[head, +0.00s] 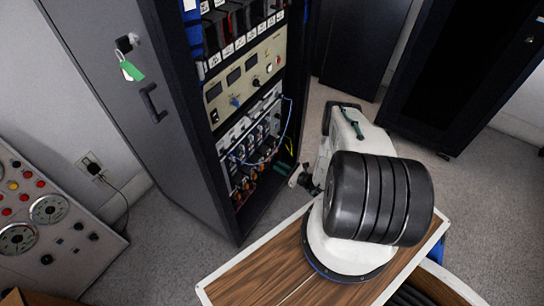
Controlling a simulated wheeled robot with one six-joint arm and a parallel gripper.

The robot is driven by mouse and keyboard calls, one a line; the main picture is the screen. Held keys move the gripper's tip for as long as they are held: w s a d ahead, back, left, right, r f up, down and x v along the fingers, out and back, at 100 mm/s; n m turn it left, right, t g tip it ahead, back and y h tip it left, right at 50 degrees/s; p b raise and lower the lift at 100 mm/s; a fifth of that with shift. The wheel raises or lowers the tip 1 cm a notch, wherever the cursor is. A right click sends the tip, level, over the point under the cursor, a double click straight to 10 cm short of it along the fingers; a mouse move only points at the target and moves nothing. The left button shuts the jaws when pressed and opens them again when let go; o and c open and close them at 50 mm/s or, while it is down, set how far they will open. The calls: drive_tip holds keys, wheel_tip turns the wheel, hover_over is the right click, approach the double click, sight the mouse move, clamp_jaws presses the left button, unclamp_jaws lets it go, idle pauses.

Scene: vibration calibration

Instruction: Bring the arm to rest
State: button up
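My arm (338,150) is mounted on the wood-topped surface of my base at the lower right. Its large black ribbed joint (380,198) is nearest the camera, and a white link reaches away behind it. What looks like part of my gripper (306,180) shows as a small dark shape at the arm's left side, near the open rack. The rest is hidden behind the arm, and its fingers are too small to make out. I see nothing held.
An open equipment rack (245,110) with wired modules stands left of the arm. Its grey door (110,90) has a handle and a green tag (131,70). A gauge panel (45,225) is at far left. Dark cabinets (455,75) stand behind. Carpet (480,200) is clear at right.

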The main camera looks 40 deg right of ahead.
drive_tip(key=shift+f, duration=0.1)
drive_tip(key=s+a+n+g+y, duration=0.1)
drive_tip(key=s+a+g+y, duration=0.15)
drive_tip(key=a, duration=0.25)
drive_tip(key=s+a+r+n+g+y, duration=0.1)
drive_tip(key=a+r+n+g, duration=0.35)
drive_tip(key=r, duration=0.95)
drive_tip(key=s+a+r+n+g+y, duration=0.1)
drive_tip(key=r+n+g, duration=0.65)
drive_tip(key=r, duration=0.65)
drive_tip(key=s+a+r+n+g+y, duration=0.1)
drive_tip(key=a+r+n+g, duration=0.4)
drive_tip(key=r, duration=1)
drive_tip(key=s+a+r+n+t+h, duration=0.2)
drive_tip(key=s+r+n+h, duration=0.4)
drive_tip(key=s+r, duration=0.5)
drive_tip(key=s+a+r+n+t+h, duration=0.2)
drive_tip(key=s+r+n, duration=0.6)
drive_tip(key=r, duration=1)
drive_tip(key=s+a+h, duration=0.2)
drive_tip(key=s+h, duration=0.1)
drive_tip(key=shift+a+h, duration=0.15)
drive_tip(key=shift+h, duration=0.2)
